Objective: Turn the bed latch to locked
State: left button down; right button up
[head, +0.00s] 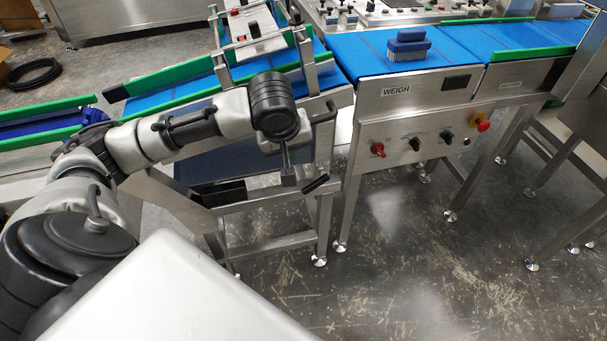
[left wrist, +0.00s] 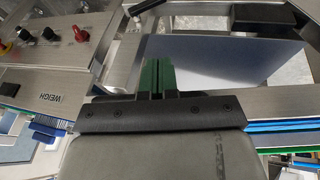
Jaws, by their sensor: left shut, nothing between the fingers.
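A black lever (head: 316,184), which looks like the bed latch, sticks out at an angle from the right end of the steel frame under the left conveyor. Its marking cannot be read. A black lever also shows at the top edge of the left wrist view (left wrist: 146,6), partly cut off. My left gripper (head: 287,158) points down just left of the lever in the head view, apart from it as far as I can tell. In the left wrist view its fingers (left wrist: 157,78) are together with nothing between them. My right gripper is not in view.
The steel WEIGH cabinet (head: 398,115), with knobs and a red stop button, stands to the right. A blue brush (head: 408,46) lies on its belt. A black block (head: 232,190) sits on the frame left of the lever. Floor (head: 400,260) in front is clear.

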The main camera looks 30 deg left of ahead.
pick_arm(q)
jog(key=b, duration=0.5)
send_near(303, 190)
jog(key=w, duration=0.1)
jog(key=b+x, duration=0.1)
jog(key=x, duration=0.5)
jog(key=shift+w, duration=0.15)
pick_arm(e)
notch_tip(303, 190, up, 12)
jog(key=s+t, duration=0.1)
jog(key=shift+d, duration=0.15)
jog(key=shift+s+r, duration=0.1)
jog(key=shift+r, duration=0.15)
